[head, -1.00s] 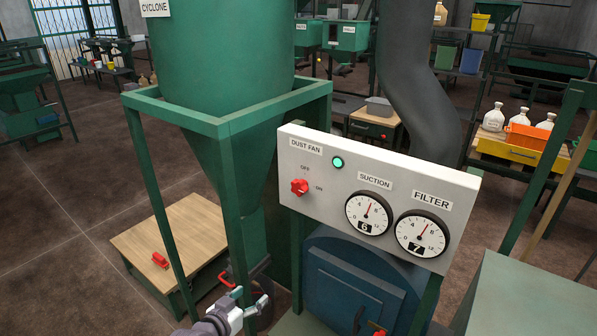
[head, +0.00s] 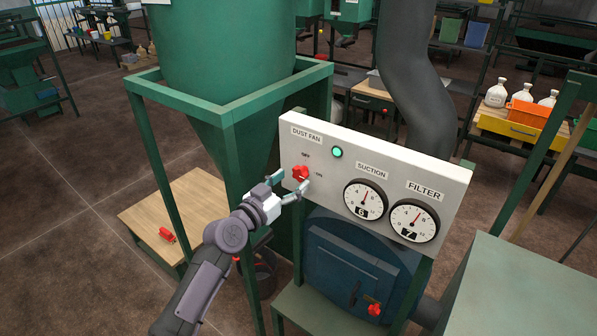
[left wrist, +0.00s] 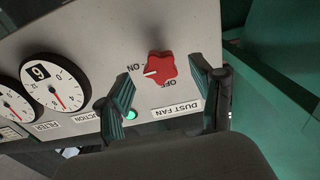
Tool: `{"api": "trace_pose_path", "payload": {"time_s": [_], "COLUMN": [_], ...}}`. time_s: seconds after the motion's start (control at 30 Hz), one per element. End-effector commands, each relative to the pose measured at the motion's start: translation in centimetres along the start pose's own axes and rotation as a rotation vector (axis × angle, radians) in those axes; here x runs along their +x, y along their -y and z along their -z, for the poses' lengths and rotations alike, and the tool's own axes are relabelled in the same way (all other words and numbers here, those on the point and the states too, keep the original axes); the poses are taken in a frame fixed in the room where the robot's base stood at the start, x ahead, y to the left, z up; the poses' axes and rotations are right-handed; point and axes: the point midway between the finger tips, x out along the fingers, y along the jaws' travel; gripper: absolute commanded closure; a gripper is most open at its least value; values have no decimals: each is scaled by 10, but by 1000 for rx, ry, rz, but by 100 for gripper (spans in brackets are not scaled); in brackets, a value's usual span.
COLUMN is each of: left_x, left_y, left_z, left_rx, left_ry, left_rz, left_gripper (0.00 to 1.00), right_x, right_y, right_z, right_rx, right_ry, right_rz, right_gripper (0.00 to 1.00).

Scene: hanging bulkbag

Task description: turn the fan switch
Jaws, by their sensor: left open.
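The fan switch is a red lobed knob (head: 300,174) on a pale panel (head: 330,180), under the DUST FAN label (head: 306,135). In the left wrist view the knob (left wrist: 161,66) shows a white mark pointing toward ON. My left gripper (head: 291,184) is open at the knob. In the left wrist view one finger stands on each side of the knob, with gaps visible; I cannot tell how deep the fingers reach. A green lamp (head: 337,153) beside the knob looks lit. My right gripper is not in view.
The suction gauge (head: 364,199) and filter gauge (head: 414,221) sit on the panel right of the knob. A green frame (head: 230,125) holding the cyclone stands close behind my left arm. A low wooden-topped stand (head: 185,208) is at the left. A blue drum (head: 345,265) is below the panel.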

Motion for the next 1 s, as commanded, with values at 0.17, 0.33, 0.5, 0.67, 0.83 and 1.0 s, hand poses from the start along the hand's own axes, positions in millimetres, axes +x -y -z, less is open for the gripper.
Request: {"api": "trace_pose_path", "payload": {"time_s": [0.17, 0.33, 0.5, 0.67, 0.83, 1.0], "left_x": [25, 34, 35, 35, 35, 35], "left_y": [0, 0, 0, 0, 0, 0], "left_z": [0, 0, -1, -1, -1, -1], "left_rx": [-1, 0, 0, 0, 0, 0], "left_ry": [1, 0, 0, 0, 1, 1], "left_rz": [-1, 1, 0, 0, 0, 0], "left_gripper": [34, 34, 34, 44, 72, 94], "right_x": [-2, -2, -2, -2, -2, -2], "right_y": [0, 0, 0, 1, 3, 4], "right_z": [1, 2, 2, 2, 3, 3], "right_rx": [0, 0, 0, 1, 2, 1], "right_ry": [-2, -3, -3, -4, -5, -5], "right_rz": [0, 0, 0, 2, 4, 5], "right_gripper": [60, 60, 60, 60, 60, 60]}}
